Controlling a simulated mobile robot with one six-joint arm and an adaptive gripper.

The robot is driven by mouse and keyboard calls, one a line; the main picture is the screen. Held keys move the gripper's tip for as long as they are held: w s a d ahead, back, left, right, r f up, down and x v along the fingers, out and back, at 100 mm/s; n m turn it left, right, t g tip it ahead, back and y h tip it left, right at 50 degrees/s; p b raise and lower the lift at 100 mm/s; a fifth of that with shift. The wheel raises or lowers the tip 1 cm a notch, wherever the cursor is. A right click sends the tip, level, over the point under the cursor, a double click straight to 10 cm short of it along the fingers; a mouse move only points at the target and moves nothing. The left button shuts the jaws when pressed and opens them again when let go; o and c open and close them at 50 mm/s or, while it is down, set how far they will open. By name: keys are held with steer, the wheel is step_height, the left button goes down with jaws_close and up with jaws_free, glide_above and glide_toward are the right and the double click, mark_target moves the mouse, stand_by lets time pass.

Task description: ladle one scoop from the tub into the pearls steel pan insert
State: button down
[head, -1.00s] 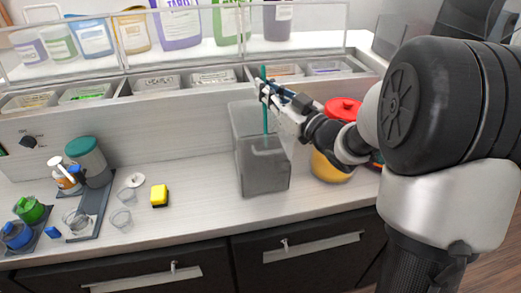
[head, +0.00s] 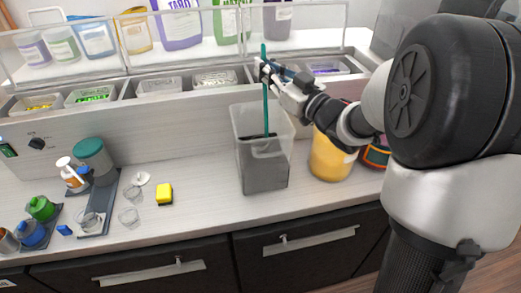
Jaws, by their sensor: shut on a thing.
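The tub (head: 262,177) is a tall clear container with dark grey contents, standing on the counter. My gripper (head: 263,71) is above the tub's back rim, shut on the upper part of the teal ladle handle (head: 266,107). The ladle stands nearly upright. Its handle runs down into the tub, and its lower end and bowl are hidden by the tub and its dark contents. Several pan inserts, such as one with pale contents (head: 215,79), sit in the rail behind. I cannot tell which one is the pearls insert; my gripper and arm cover part of that row.
A yellow container (head: 330,158) stands right of the tub, partly behind my arm. A yellow sponge (head: 164,193), clear cups (head: 129,217) and bottles stand to the left. A clear guard (head: 175,45) rises behind the inserts. The counter just left of the tub is free.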

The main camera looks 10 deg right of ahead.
step_height(320, 180, up, 14)
steer(key=p, duration=0.9)
steer(key=shift+p, duration=0.35)
stand_by(0.3)
steer(key=shift+f, duration=0.1)
stand_by(0.7)
